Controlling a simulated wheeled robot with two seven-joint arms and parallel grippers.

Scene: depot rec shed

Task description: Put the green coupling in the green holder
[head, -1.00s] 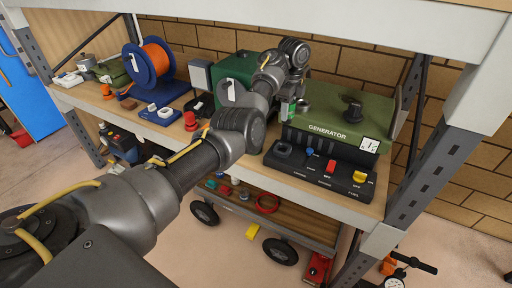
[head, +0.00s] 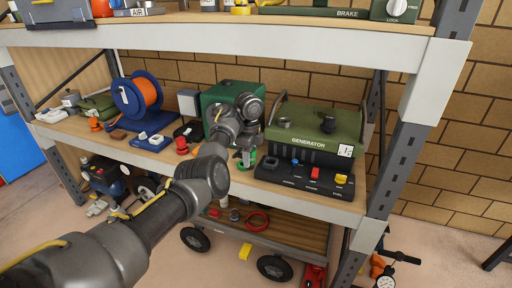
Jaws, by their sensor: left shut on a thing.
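My left gripper (head: 246,160) is at the left end of a black panel (head: 300,179), shut on a small green piece (head: 252,156) that seems to be the green coupling. The fingers and wrist cover most of it. The panel stands on the shelf in front of the generator. It holds a blue piece (head: 295,162), a red piece (head: 315,173) and a yellow piece (head: 342,179); its leftmost place (head: 268,163) shows a dark square socket. I cannot make out which place is the green holder. My right gripper is out of view.
The green generator (head: 315,129) stands behind the panel. A dark green box (head: 220,95), a red knob-like piece (head: 181,145) and a blue cable reel (head: 128,100) stand to the left. The upper shelf edge (head: 230,37) runs above my arm.

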